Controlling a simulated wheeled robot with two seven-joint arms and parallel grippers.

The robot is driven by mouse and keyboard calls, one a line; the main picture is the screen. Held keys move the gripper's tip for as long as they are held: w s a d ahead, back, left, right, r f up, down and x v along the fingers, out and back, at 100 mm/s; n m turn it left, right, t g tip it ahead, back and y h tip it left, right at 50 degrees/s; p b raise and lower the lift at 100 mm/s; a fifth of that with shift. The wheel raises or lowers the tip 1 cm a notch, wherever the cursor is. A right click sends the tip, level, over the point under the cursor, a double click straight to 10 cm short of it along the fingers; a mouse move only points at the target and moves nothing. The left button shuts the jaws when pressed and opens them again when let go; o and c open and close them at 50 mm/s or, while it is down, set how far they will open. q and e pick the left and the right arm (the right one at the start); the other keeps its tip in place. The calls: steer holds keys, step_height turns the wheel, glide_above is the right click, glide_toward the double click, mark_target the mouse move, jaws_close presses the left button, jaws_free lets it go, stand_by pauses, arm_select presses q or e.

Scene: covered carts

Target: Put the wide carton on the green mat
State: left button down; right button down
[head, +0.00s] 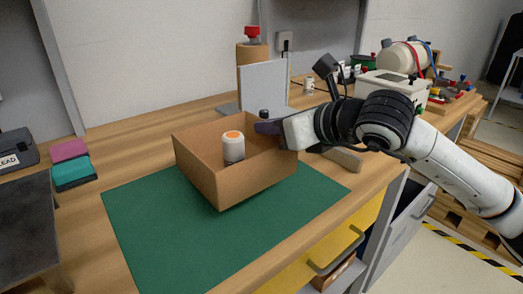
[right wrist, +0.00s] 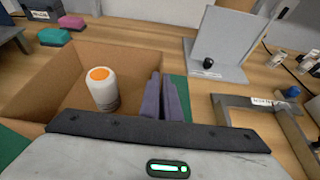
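The wide carton (head: 243,188) is an open brown box over the back part of the green mat (head: 150,226). I cannot tell whether its base fully touches the mat. A white jar with an orange lid (head: 233,148) stands inside it, also seen in the right wrist view (right wrist: 103,92). My right gripper (head: 268,128) is at the carton's right wall. In the right wrist view its two dark fingers (right wrist: 162,97) are close together with the wall between them. My left gripper is not in view.
A grey upright plate on a base (head: 264,86) stands behind the carton. Pink and teal blocks (head: 73,172) and a dark panel (head: 28,232) are at the left. A white machine (head: 390,84) is at the back right. The mat's front is clear.

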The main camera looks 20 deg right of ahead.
mark_target(269, 143)
step_height(269, 143, down, 4)
steer(key=shift+r, duration=0.1)
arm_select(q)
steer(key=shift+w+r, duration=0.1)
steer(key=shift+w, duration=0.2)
arm_select(e)
steer(key=shift+w, duration=0.1)
steer(key=shift+f+b, duration=0.25)
steer(key=shift+b, duration=0.1)
steer(key=c, duration=2)
jaws_free()
